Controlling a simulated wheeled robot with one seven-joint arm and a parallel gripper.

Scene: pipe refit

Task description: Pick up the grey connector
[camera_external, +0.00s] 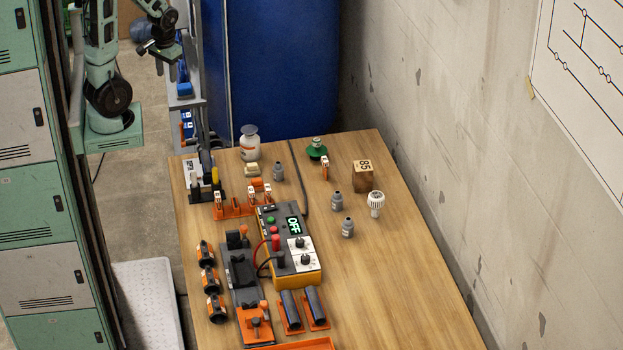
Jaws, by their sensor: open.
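Several small grey connectors stand on the wooden table. One grey connector (347,228) is right of the meter, a second grey connector (337,202) is just behind it, and a third grey connector (278,171) is farther back, near the white bottle. I cannot tell which one the task means. My gripper (146,47) is at the upper left, off the table and well away from all of them. It is small and dark in this view; it is open, and I see nothing held in it.
A yellow meter reading OFF (290,245) stands mid-table beside a black-and-orange fixture (243,290). A wooden block marked 85 (363,176), a white ribbed knob (376,203) and a white bottle (250,143) stand around the connectors. The table's right front (400,290) is clear.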

